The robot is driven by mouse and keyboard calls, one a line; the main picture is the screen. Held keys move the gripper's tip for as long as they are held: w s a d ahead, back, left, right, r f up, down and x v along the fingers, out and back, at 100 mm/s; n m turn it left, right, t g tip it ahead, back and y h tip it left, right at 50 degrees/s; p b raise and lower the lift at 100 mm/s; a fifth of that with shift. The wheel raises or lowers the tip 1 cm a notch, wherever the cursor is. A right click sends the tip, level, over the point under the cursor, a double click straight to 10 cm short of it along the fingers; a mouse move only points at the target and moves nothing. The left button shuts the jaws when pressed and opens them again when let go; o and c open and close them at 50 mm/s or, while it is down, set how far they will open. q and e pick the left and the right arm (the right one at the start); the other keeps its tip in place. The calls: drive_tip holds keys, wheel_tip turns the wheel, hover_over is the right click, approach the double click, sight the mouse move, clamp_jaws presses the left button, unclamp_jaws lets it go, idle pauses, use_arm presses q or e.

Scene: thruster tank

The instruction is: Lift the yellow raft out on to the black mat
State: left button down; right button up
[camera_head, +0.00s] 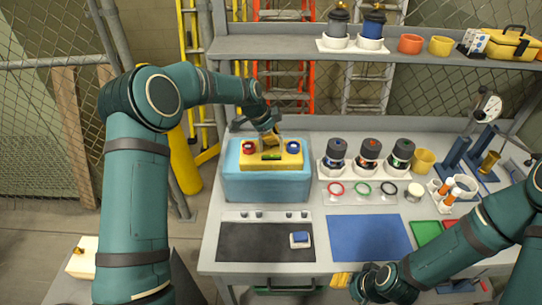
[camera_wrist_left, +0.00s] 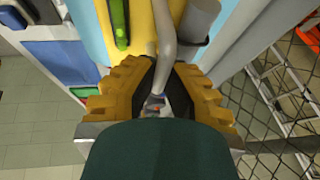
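The yellow raft (camera_head: 271,160) sits at the top of the light-blue tank (camera_head: 267,188), with red and blue round parts at its ends and a green strip in front. My left gripper (camera_head: 270,138) is over the raft's middle. In the left wrist view its yellow fingers (camera_wrist_left: 160,90) straddle a grey handle (camera_wrist_left: 167,45) above the raft (camera_wrist_left: 145,25); I cannot tell whether they grip it. The black mat (camera_head: 250,244) lies in front of the tank. My right gripper (camera_head: 345,281) is at the table's front edge, its fingers partly hidden.
A small blue-and-white block (camera_head: 300,239) is on the mat's right side. A blue mat (camera_head: 368,238) lies to its right. Dark-topped thrusters (camera_head: 369,154) stand in a row right of the tank. A shelf (camera_head: 270,47) crosses behind. Most of the black mat is clear.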

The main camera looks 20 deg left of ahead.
use_arm(q)
drive_tip(key=shift+r, duration=0.15)
wheel_tip(320, 180, up, 10)
drive_tip(key=shift+f, duration=0.1)
wheel_tip(320, 180, up, 9)
drive_tip(key=p, duration=0.3)
idle(1.5)
idle(1.3)
